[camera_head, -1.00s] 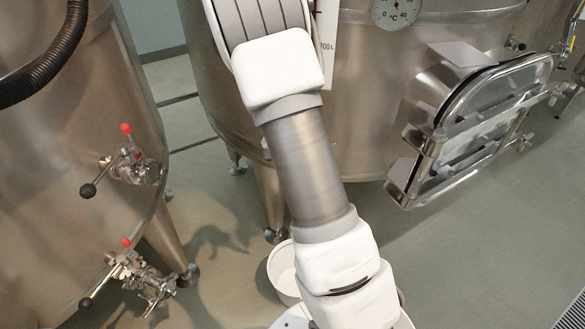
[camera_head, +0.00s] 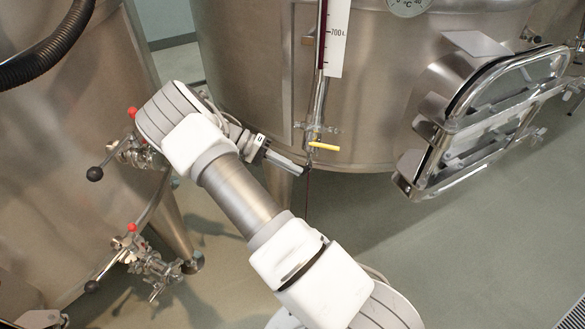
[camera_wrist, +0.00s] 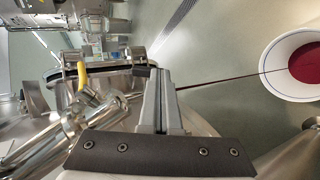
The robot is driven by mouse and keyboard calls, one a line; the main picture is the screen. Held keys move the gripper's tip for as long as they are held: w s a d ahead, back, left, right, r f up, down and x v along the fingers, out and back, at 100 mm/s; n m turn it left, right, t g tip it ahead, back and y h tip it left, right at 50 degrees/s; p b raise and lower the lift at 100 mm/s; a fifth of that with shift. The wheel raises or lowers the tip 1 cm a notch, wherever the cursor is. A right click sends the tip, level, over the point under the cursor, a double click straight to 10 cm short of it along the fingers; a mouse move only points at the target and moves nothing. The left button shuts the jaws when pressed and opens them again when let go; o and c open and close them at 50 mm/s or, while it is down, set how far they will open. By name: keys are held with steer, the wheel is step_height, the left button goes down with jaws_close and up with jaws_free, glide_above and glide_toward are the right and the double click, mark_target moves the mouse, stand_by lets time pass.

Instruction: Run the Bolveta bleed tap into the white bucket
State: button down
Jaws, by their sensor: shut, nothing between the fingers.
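The bleed tap (camera_head: 312,133) is at the foot of a glass sight tube on the middle vat, with its yellow lever (camera_head: 323,146) pointing right, across the tube. The lever also shows in the wrist view (camera_wrist: 82,76). A thin dark red stream (camera_head: 307,200) hangs below the tap; in the wrist view it (camera_wrist: 225,81) runs into the white bucket (camera_wrist: 267,75). Dark red liquid covers the bucket's bottom. My arm hides the bucket in the head view. My gripper (camera_head: 305,169) is shut and empty, its tips beside and just below the tap; whether they touch it is unclear.
A left vat (camera_head: 60,170) carries two valves with red knobs (camera_head: 132,112) and black ball handles. An open steel hatch (camera_head: 485,115) juts out on the right. A scale plate (camera_head: 337,38) stands beside the sight tube. The floor at right is clear.

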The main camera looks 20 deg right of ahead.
steer(key=shift+f+b, duration=0.4)
steer(key=shift+b, duration=0.15)
steer(key=shift+s, duration=0.1)
stand_by(0.5)
